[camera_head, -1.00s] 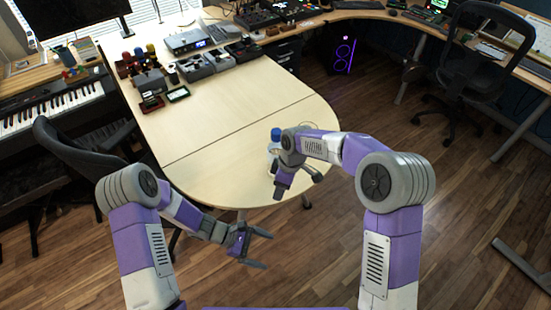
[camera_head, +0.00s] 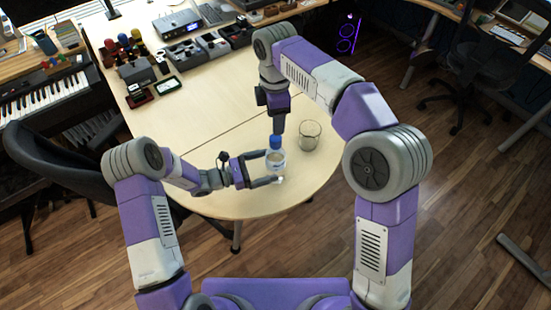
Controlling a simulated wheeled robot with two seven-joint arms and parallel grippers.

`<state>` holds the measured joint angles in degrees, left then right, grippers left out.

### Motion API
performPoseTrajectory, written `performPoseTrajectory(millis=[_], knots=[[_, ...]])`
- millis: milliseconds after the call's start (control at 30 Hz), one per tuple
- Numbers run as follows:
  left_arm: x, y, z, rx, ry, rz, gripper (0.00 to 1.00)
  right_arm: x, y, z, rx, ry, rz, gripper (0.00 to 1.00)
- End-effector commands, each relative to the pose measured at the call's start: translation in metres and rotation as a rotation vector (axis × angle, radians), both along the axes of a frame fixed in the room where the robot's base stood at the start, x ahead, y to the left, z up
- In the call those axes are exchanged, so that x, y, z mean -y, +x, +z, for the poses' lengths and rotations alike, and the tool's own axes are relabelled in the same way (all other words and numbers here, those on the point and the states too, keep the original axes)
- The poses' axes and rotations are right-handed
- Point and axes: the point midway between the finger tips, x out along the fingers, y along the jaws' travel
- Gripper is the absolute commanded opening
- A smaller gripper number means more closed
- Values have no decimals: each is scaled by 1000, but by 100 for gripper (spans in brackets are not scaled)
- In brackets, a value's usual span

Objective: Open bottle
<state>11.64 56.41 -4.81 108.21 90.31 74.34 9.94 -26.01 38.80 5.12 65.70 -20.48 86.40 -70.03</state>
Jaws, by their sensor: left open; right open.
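A clear bottle (camera_head: 275,160) with a blue cap (camera_head: 275,141) stands upright on the rounded end of the pale wooden table. My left gripper (camera_head: 272,168) is open and level with the bottle, its fingers pointing right. The bottle appears at the mouth of its two fingers; I cannot tell whether they touch it. My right gripper (camera_head: 279,126) points down from behind, with its tips close above the blue cap. It is open, though its jaws are seen edge-on and the gap does not show.
A clear glass (camera_head: 310,134) stands on the table just right of the bottle. Several devices and dark trays (camera_head: 183,55) fill the far left part of the table (camera_head: 215,110). A black chair (camera_head: 55,160) is at the left. The table middle is clear.

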Motion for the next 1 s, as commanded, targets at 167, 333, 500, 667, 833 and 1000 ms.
performPoseTrajectory(millis=[167, 333, 500, 667, 833, 1000], knots=[[29, 8, 0, 1, 0, -5, 95, 0, 0, 0, 0, 0, -1, 56], [46, 14, 0, 1, 1, -2, 95, 0, 0, 0, 0, 0, -1, 56], [53, 17, 0, 1, 1, -2, 95, 0, 0, 0, 0, 0, -1, 56], [53, 17, 0, 1, 1, -1, 95, 0, 0, 0, 0, 0, -1, 56], [53, 17, 0, 1, 1, -1, 78, 0, 0, 0, 0, 0, -1, 56], [53, 17, 0, 1, 1, -1, 52, 0, 0, 0, 0, 0, -1, 56]])
